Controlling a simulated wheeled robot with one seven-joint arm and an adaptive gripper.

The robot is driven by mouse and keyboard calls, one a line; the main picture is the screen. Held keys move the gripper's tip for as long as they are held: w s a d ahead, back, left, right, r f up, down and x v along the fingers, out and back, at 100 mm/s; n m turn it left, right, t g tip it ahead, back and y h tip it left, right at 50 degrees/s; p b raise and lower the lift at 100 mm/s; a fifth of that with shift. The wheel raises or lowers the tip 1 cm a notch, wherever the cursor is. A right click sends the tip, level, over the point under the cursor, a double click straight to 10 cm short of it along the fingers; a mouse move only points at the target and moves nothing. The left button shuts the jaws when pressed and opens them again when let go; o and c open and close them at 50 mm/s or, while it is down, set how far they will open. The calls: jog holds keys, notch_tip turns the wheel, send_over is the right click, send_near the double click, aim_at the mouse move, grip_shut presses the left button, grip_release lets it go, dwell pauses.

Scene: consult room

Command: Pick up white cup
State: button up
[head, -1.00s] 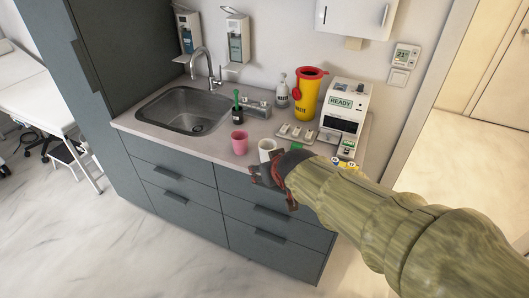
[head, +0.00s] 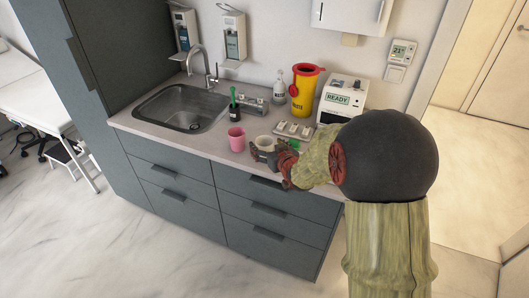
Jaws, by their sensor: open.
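The white cup (head: 265,141) stands on the counter (head: 210,150) near its front edge, just right of a pink cup. My gripper (head: 268,153) is open at the near side of the white cup, low over the counter. One dark finger shows in front of the cup's lower part, and the other lies close by on its right. The cup's lower part is hidden by the gripper. I cannot tell whether the fingers touch the cup.
The pink cup (head: 237,139) stands close on the left. The sink (head: 180,108) is at left.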

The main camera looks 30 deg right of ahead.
aim_at(262, 139)
jog(key=x, duration=0.1)
jog(key=b+x, duration=0.1)
jog(key=x, duration=0.1)
jog(key=shift+s+d+f, duration=0.1)
jog(key=shift+s+f, duration=0.05)
jog(key=shift+f, duration=0.1)
jog(key=shift+w, duration=0.55)
jog(key=shift+c, duration=0.9)
jog(key=c, duration=1)
jog(key=shift+c, duration=0.4)
jog(key=shift+r, duration=0.2)
